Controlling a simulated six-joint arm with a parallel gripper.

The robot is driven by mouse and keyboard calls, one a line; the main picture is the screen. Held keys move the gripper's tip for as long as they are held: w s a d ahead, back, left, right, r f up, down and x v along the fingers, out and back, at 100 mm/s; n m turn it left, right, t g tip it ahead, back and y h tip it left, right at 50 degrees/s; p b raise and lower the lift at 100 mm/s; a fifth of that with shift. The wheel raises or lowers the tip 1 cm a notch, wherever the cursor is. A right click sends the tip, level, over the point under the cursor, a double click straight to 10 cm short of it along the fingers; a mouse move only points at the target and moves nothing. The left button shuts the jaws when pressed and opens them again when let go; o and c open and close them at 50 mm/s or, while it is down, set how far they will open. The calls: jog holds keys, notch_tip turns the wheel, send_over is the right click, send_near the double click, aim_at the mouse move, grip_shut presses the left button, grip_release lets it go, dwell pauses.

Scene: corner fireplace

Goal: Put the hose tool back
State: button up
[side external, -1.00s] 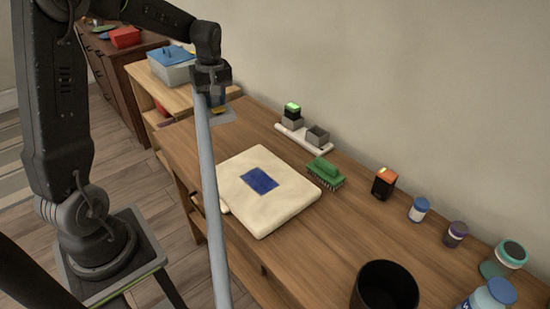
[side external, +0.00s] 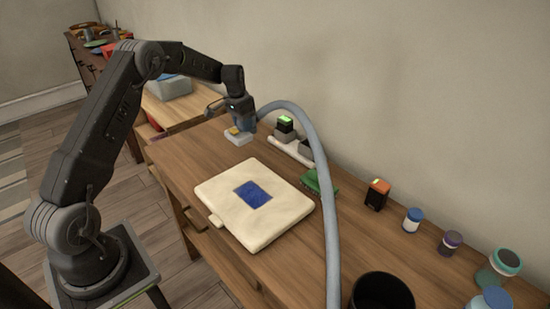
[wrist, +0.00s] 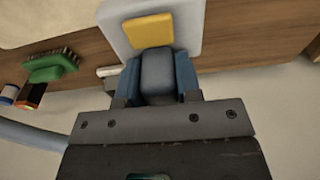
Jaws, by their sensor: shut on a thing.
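My gripper (side external: 243,121) is above the far left end of the wooden table. In the wrist view its blue fingers (wrist: 186,78) are shut on the hose tool's grey body (wrist: 157,72). A white block with a yellow patch (wrist: 149,30) lies just beyond the fingertips. It shows below the gripper in the side view (side external: 239,138); I cannot tell whether it is part of the tool or touches the table. The grey hose (side external: 322,172) arcs from behind the gripper to the right, then down across the table.
A cream folded cloth with a blue patch (side external: 215,190) lies mid-table. A white strip with sockets (side external: 279,145) is near the wall. A green brush (side external: 312,181), an orange-topped box (side external: 377,195), several jars and a black bin (side external: 382,292) stand to the right.

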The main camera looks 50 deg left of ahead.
jog(key=w+d+f, duration=0.4)
jog(key=w+d, duration=0.1)
jog(key=w+d+f, duration=0.2)
jog(key=shift+w+d+f, duration=0.25)
jog(key=shift+w+d, duration=0.05)
jog(key=shift+f, duration=1.9)
jog(key=shift+f, duration=0.15)
jog(key=o, duration=0.9)
